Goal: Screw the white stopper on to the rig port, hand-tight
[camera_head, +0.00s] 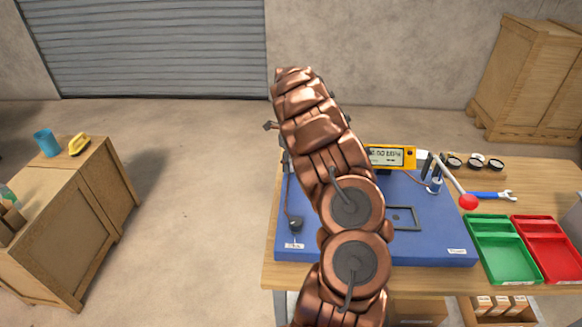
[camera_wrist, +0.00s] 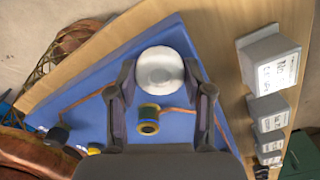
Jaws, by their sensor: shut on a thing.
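The white stopper (camera_wrist: 160,67), a round pale cap, sits between my gripper's fingertips in the wrist view. My gripper (camera_wrist: 160,76) is shut on it, with one dark finger on each side. A short brass-coloured fitting with a dark centre (camera_wrist: 148,120), apparently the rig port, stands on the blue rig panel (camera_wrist: 75,93) and shows below the stopper in the picture. The stopper looks apart from it. In the head view my copper-coloured arm covers the middle of the blue panel (camera_head: 440,225), hiding the stopper and the fitting.
A yellow meter (camera_head: 405,158), a red-knobbed lever (camera_head: 468,202) and a blue wrench (camera_head: 490,196) lie right of my arm. Green (camera_head: 491,270) and red (camera_head: 545,265) trays sit at the bench's right. Grey labelled blocks (camera_wrist: 270,60) line the wrist view's right side.

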